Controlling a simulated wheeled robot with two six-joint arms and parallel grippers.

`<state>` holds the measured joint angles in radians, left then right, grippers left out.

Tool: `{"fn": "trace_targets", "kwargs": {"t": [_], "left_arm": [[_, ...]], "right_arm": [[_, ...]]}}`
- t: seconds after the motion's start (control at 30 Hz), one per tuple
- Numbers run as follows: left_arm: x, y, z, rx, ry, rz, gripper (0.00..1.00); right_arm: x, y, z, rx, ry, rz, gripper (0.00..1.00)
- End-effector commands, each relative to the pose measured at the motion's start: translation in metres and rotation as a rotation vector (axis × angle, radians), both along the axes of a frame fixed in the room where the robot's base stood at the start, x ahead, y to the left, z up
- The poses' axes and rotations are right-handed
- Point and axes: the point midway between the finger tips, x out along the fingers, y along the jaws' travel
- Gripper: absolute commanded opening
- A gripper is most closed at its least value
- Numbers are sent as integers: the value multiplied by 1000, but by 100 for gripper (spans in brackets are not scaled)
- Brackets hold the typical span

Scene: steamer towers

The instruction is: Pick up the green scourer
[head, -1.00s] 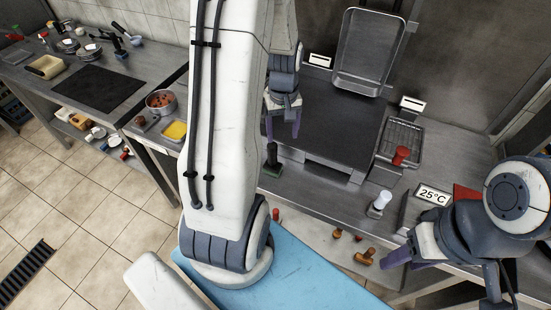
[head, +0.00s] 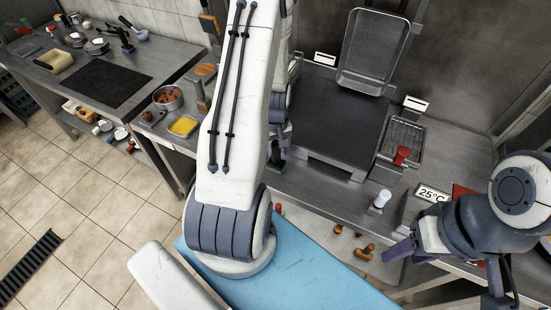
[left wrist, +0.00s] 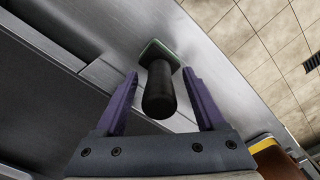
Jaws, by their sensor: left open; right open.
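The green scourer (left wrist: 161,92) has a black upright handle and a green-edged base. It stands on the steel counter and is partly hidden behind my left arm in the head view (head: 274,168). My left gripper (left wrist: 160,76) is open, with its purple fingers on either side of the handle in the left wrist view. I cannot tell whether they touch it. In the head view my left gripper (head: 281,138) is mostly covered by my arm. My right gripper (head: 398,252) is open and empty at the lower right, away from the scourer.
A dark griddle (head: 333,115) lies behind the scourer, with a steel tray (head: 372,50) leaning at the back. A red-topped item (head: 402,156) and a white-topped one (head: 382,199) stand to the right. A pot (head: 168,97) and a yellow-filled pan (head: 184,126) stand left.

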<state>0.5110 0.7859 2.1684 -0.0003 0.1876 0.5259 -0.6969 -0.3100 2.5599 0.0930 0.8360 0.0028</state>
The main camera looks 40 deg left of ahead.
Motion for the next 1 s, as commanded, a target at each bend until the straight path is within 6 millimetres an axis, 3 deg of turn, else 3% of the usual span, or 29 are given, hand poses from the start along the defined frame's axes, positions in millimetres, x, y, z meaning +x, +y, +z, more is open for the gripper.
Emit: {"fn": "trace_targets", "kwargs": {"t": [0.3,0.33,0.5,0.53,1.0], "left_arm": [[0,0,-7,1,-1,0,72],[0,0,-7,0,0,0,68],[0,0,-7,0,0,0,3],[0,0,-7,0,0,0,0],[1,0,-2,2,-2,0,0]], "right_arm": [[0,0,1,0,0,1,50],[0,0,1,0,0,0,50],[0,0,1,0,0,0,50],[0,0,1,0,0,0,50],[0,0,-1,0,0,0,50]]}}
